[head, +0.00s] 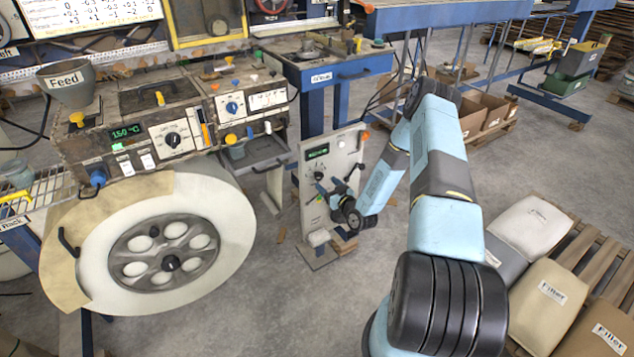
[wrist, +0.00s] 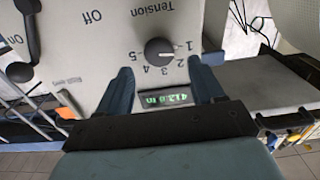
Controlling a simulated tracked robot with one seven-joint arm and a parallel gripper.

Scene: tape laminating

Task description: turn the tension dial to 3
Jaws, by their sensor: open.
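The tension dial (wrist: 159,51) is a round black knob on a pale panel (wrist: 110,75), seen upside down in the wrist view.
A green lit display (wrist: 167,98) is below the dial in the wrist view, between my fingers. A black lever (wrist: 30,35) with On and Off labels is at the left. In the head view, a large white roll (head: 220,225) stands left of the panel.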

